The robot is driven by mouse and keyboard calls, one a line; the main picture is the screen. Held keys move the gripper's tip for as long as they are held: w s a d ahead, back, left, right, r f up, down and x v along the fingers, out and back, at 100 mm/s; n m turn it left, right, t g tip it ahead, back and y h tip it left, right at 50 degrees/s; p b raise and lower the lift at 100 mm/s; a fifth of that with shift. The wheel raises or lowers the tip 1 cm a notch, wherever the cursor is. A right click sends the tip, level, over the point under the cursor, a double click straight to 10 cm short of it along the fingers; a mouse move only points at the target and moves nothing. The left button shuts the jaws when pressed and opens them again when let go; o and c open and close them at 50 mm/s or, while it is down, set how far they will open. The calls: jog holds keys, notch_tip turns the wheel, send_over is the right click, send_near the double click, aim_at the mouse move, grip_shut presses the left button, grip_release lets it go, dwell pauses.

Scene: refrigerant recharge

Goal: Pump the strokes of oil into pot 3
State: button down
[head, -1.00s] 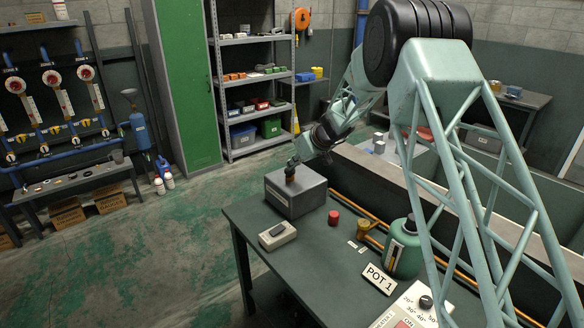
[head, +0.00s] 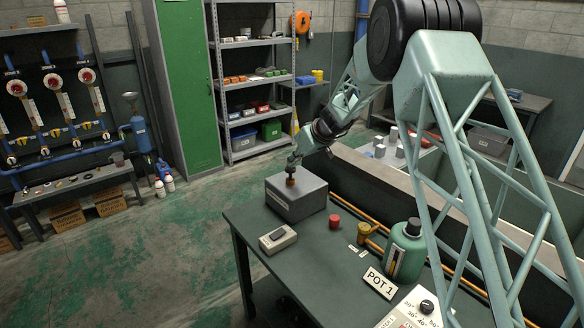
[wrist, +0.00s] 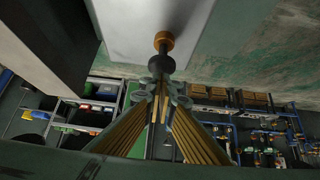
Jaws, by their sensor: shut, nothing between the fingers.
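A grey box (head: 297,199) stands on the far end of the dark bench, with a copper-brown knob (head: 290,182) on its top. My gripper (head: 292,164) points down just above the knob, its fingers closed and empty. In the wrist view the closed fingertips (wrist: 166,88) line up with a dark disc and the orange-brown knob (wrist: 163,40); I cannot tell whether they touch. A green bottle (head: 405,251) with a dark cap stands by the POT 1 sign (head: 379,283). I see no label for pot 3.
On the bench (head: 249,216) are a small grey meter box (head: 277,239), a red cylinder (head: 334,221), a brass fitting (head: 364,231) and a dial panel (head: 420,308). Orange pipes run along its back. Green floor at left is open.

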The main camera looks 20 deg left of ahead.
jog(key=v, duration=1)
jog(key=shift+r, duration=0.25)
dwell(0.8)
jog(key=s+d+r+m+h, duration=0.1)
jog(key=s+d+r+m, duration=0.1)
jog(key=s+d+r, duration=1)
jog(key=s+d+r+m+h, duration=0.1)
jog(key=s+d+r+m, duration=0.2)
jog(key=s+d+r, duration=0.85)
jog(key=s+d+f+m+h, duration=0.1)
jog(key=s+d+f+m, duration=0.1)
jog(key=s+d, duration=0.7)
jog(key=s+d+f+m+h, duration=0.2)
jog(key=s+d, duration=0.8)
jog(key=s, duration=0.9)
jog(key=s+d+f+m+h, duration=0.2)
jog(key=s+d, duration=0.7)
jog(key=s, duration=0.5)
jog(key=shift+s+d+f+m, duration=0.3)
jog(key=shift+s+d+f, duration=0.05)
jog(key=shift+d, duration=0.05)
jog(key=shift+f+b, duration=0.1)
jog(key=shift+b, duration=0.25)
